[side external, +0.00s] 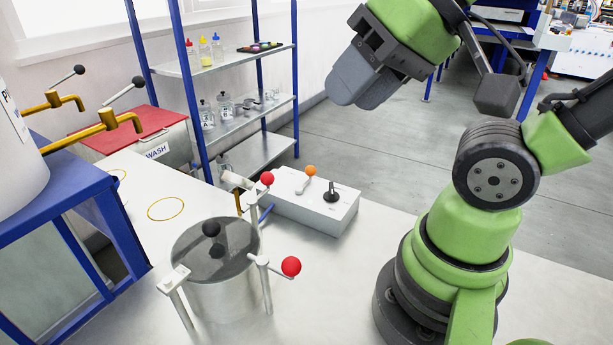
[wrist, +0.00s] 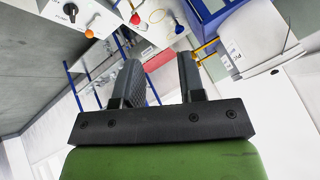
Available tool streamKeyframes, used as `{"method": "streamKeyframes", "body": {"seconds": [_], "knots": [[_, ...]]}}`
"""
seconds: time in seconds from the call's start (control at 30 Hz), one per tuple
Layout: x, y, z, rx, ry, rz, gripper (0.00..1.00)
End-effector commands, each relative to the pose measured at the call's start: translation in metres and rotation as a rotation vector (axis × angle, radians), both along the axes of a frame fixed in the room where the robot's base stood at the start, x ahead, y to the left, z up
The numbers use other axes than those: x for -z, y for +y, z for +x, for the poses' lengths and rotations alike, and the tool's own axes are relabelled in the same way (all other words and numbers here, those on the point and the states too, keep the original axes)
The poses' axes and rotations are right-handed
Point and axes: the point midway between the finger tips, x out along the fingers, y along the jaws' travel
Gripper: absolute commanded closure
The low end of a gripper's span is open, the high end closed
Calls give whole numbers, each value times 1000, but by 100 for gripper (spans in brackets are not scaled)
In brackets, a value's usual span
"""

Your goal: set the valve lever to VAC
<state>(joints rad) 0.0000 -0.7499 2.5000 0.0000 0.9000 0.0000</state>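A white control box (side external: 322,210) stands on the bench and carries a short lever with an orange ball (side external: 310,170) and a black pointer knob (side external: 332,192). The orange-ball lever looks like the valve lever, but no VAC marking can be read. In the wrist view the orange ball (wrist: 89,33) and the black knob (wrist: 70,10) show at the upper left. My gripper (side external: 357,97) is raised well above and to the right of the box, apart from it. Its two dark fingers (wrist: 158,78) are spread with nothing between them.
A lidded metal pot (side external: 222,285) with red-ball clamps (side external: 291,266) stands on the bench in front of the box. A blue shelf rack (side external: 215,65) with bottles is behind. A WASH bin (side external: 158,150) and brass taps (side external: 108,119) are at left.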

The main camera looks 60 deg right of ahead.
Motion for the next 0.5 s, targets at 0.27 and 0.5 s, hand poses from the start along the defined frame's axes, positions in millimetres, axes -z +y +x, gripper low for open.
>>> {"method": "streamKeyframes", "body": {"seconds": [0.27,0.5], "knots": [[-7,-11,26,128,109,37,49],[2,-50,93,477,359,118,49]]}}
